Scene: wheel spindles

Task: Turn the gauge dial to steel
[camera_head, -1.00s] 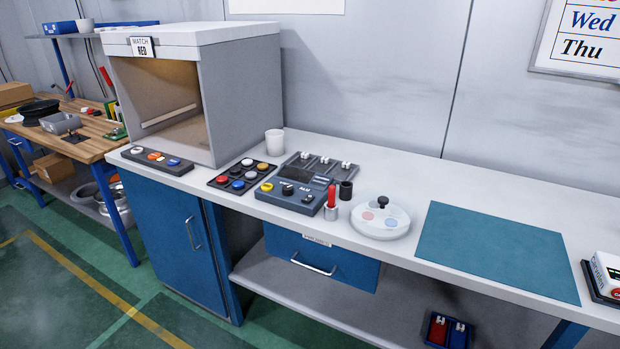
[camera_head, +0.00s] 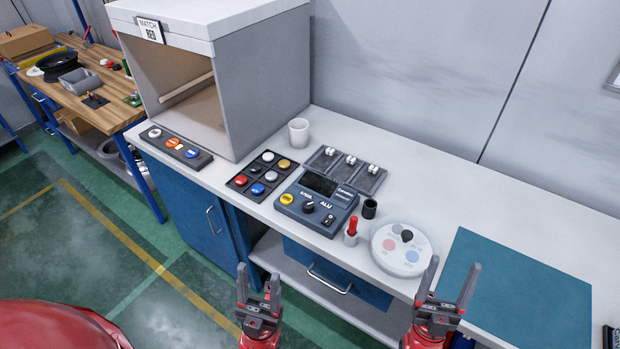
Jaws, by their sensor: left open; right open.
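The gauge (camera_head: 345,203) is a dark blue-grey box with a small screen on the bench. Its dial (camera_head: 308,207) is a black knob on the front part, between a yellow button (camera_head: 287,199) and a small black switch (camera_head: 327,219). "ALU" is readable to the right above the dial; the label to its left is too small to read surely. I cannot tell which label the dial points to. My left gripper (camera_head: 258,287) is open and empty, in front of the bench, below and left of the gauge. My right gripper (camera_head: 450,288) is open and empty, right of the gauge, near the bench's front edge.
A tray of coloured discs (camera_head: 250,170) lies left. A slotted tray (camera_head: 355,168) lies behind. A teal mat (camera_head: 500,310) lies right.

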